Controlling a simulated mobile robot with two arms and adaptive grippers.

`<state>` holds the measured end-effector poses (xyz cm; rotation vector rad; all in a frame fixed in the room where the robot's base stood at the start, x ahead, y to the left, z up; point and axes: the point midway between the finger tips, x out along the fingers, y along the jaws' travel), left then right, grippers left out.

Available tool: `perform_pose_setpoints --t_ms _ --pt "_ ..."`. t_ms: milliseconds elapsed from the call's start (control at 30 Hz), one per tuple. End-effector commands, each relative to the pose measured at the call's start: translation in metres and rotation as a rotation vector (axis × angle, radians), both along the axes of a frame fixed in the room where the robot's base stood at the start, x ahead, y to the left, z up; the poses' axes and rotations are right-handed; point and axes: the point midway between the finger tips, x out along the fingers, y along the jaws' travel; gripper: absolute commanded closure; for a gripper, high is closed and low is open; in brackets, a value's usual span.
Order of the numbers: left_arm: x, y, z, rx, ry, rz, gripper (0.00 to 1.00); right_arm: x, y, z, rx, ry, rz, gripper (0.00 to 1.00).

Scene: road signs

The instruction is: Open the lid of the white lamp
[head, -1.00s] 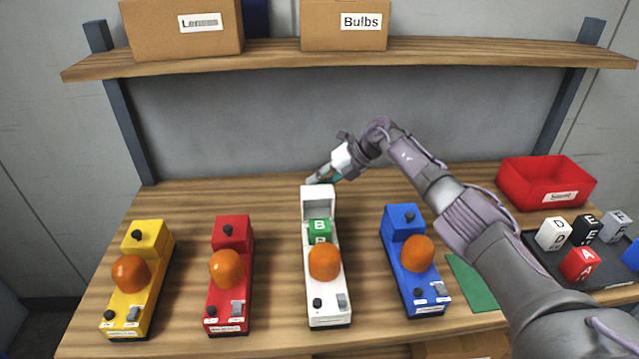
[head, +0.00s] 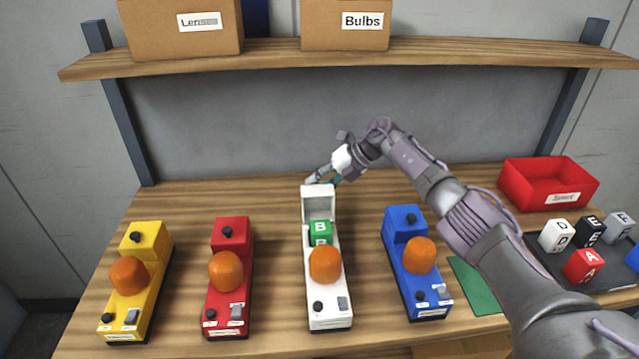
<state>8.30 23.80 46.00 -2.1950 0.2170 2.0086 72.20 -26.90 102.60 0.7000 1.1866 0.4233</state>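The white lamp (head: 328,310) stands on the table in the middle of the row, with an orange dome (head: 325,264) on it. Its lid (head: 318,202) is raised upright at the far end. A green block marked B (head: 320,232) shows in the compartment in front of the lid. My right gripper (head: 314,181) is just behind and above the top edge of the raised lid. It is small and partly hidden there, so its finger opening and any contact with the lid are unclear. My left gripper is not in view.
Yellow (head: 141,283), red (head: 230,280) and blue (head: 412,262) lamps with shut lids stand beside the white one. A red bin (head: 515,188), a dark tray (head: 560,266) of lettered cubes and a green mat (head: 474,284) are at right. A shelf (head: 350,58) with boxes spans above.

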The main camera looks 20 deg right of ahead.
Motion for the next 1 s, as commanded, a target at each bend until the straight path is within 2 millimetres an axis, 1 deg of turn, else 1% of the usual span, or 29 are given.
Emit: perform_pose_setpoints --t_ms 167,400,600,767,1000 --pt "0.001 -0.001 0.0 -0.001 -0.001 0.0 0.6 -0.005 -0.014 0.013 -0.002 -0.002 -0.003 0.67" --pt "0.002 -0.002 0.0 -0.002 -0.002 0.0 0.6 -0.022 -0.047 0.049 -0.002 -0.002 -0.003 0.67" --pt "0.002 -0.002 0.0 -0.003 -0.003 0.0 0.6 -0.033 -0.068 0.072 -0.002 0.0 -0.002 0.67" --pt "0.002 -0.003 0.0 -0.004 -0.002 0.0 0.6 -0.038 -0.075 0.08 0.0 0.001 -0.001 0.67" --pt "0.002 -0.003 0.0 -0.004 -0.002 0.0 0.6 -0.039 -0.077 0.082 0.0 0.001 -0.001 0.67"
